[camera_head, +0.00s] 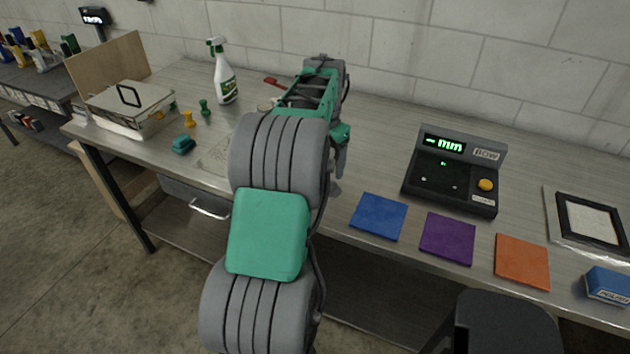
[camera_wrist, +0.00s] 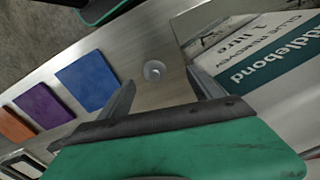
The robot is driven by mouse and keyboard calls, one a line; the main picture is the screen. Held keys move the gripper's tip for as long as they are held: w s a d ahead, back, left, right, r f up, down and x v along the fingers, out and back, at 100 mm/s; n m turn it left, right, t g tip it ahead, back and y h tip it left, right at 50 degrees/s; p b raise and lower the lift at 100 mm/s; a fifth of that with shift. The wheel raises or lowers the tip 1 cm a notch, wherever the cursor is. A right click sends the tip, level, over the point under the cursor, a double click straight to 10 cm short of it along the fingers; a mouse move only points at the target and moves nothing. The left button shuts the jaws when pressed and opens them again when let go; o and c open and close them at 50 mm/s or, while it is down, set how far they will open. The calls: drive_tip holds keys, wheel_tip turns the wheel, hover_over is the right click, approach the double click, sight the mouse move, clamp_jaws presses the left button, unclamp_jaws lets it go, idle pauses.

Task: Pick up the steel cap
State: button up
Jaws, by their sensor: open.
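A small round grey metal piece, which looks like the steel cap (camera_wrist: 154,70), sits on the metal bench top in the wrist view. My gripper (camera_wrist: 161,77) is open, with one finger to each side of the cap in the picture. I cannot tell how far above the cap the fingertips are, and no contact shows. In the head view my gripper (camera_head: 338,170) points down over the bench, just left of the blue square. The cap cannot be made out clearly there.
A white container with a teal label (camera_wrist: 260,60) is close by my right finger in the wrist view. Blue (camera_head: 378,216), purple (camera_head: 447,238) and orange (camera_head: 522,261) squares lie along the front edge. A black display box (camera_head: 455,172) stands behind them. A spray bottle (camera_head: 225,80) stands at the back.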

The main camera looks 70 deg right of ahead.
sight(333, 183)
drive_tip(key=shift+s+d+f+m, duration=0.2)
drive_tip(key=shift+s+d+f, duration=0.1)
drive_tip(key=shift+s+f, duration=0.25)
drive_tip(key=shift+s+d+f+m, duration=0.2)
drive_tip(key=shift+s+d+f, duration=0.1)
drive_tip(key=shift+s, duration=0.4)
wheel_tip(333, 183, down, 7)
drive_tip(key=shift+w+r+p, duration=0.15)
drive_tip(key=shift+r+p, duration=0.05)
drive_tip(key=shift+p, duration=0.7)
drive_tip(key=c, duration=1.4)
